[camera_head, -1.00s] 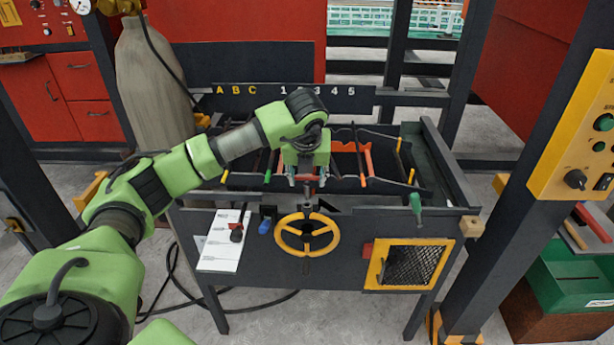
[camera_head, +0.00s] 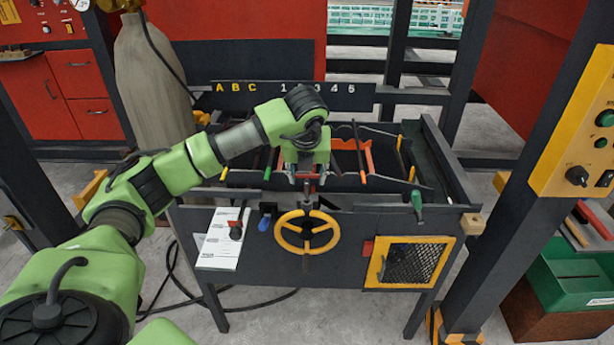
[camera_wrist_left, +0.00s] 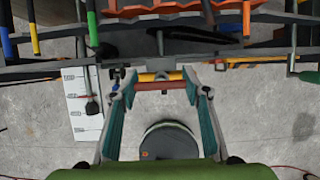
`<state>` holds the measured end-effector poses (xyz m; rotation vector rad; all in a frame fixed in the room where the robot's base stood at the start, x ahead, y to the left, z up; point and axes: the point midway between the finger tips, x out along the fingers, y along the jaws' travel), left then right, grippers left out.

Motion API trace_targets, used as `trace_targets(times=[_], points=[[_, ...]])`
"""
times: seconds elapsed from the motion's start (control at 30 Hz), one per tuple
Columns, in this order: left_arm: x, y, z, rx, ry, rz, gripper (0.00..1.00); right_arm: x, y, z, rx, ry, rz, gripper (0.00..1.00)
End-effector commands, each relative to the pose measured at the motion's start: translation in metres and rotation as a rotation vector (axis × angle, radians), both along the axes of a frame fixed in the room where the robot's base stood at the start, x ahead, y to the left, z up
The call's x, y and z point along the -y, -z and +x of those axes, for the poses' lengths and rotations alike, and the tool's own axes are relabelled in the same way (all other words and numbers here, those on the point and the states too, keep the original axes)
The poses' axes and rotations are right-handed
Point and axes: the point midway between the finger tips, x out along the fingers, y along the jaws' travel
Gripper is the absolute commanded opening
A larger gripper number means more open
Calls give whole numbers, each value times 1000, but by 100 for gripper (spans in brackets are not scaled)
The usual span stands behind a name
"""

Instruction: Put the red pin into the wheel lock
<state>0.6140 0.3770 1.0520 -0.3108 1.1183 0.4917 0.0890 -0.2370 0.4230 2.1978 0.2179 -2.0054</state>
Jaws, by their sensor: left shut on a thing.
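My left gripper (camera_head: 307,180) points down above the yellow wheel (camera_head: 282,232) on the front of the dark bench. It is shut on the red pin (camera_head: 309,171), which lies crosswise between the two fingers. In the left wrist view the red pin (camera_wrist_left: 165,86) spans the gap between the fingertips of my left gripper (camera_wrist_left: 163,92). The yellow wheel rim (camera_wrist_left: 160,76) shows just beyond it. A dark upright part stands between the wheel's top and the gripper; I cannot make out the lock's hole. My right gripper is not in view.
Coloured bars and an orange rack (camera_head: 347,160) lie in the bench top behind the gripper. A blue-handled tool (camera_head: 264,223) and a white sheet (camera_head: 222,240) are left of the wheel. A green-handled tool (camera_head: 417,203) and yellow-framed mesh door (camera_head: 410,263) are right.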

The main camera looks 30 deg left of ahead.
Motion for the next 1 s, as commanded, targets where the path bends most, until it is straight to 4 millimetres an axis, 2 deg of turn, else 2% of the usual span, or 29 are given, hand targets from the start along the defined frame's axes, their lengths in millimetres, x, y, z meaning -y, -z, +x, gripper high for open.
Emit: trace_targets(times=[1.0], points=[[0,-1,0,1,0,0,20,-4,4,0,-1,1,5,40]])
